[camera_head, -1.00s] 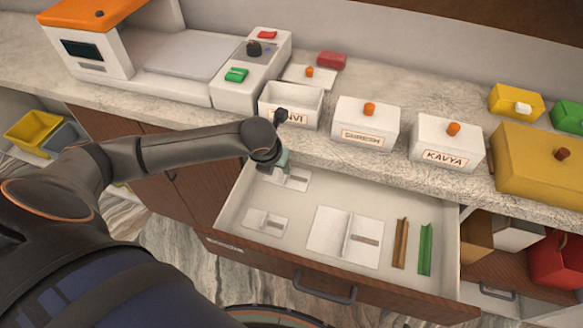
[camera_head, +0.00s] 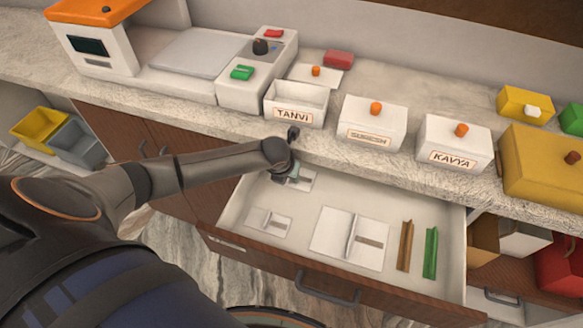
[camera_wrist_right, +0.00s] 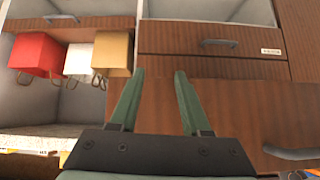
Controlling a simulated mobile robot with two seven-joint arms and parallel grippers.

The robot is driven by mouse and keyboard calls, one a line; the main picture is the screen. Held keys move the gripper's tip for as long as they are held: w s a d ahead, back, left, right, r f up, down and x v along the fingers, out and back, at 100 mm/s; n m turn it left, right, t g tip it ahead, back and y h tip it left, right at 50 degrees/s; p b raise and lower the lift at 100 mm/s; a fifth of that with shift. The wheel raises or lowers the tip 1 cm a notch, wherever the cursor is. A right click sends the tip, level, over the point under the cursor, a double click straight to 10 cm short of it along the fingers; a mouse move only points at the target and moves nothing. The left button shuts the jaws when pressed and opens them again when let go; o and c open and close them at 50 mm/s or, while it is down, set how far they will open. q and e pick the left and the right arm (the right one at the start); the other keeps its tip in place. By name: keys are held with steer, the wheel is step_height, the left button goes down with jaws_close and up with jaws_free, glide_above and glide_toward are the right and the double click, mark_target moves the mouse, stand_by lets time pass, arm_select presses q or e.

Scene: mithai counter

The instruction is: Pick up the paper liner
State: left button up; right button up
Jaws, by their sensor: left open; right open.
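White paper liners lie flat in the open drawer (camera_head: 232,213): a large folded one (camera_head: 332,230), a small one (camera_head: 260,222) at the left, and one at the back left (camera_head: 304,181). My left gripper (camera_head: 284,180) points down at the back-left liner and covers part of it. Its jaws are open, its fingertips are small and partly hidden, and I cannot tell whether they touch the liner. My right gripper (camera_wrist_right: 159,74) is open and empty in the right wrist view, in front of brown drawer fronts.
A brown strip (camera_head: 405,246) and a green strip (camera_head: 430,253) lie at the drawer's right. On the counter above stand the open TANVI box (camera_head: 296,114), lidded white boxes (camera_head: 452,152), a yellow box (camera_head: 535,185) and a scale (camera_head: 190,55). The counter edge overhangs the drawer's back.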

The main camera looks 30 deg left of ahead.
arm_select(q)
steer(key=shift+c, duration=0.4)
jaws_close()
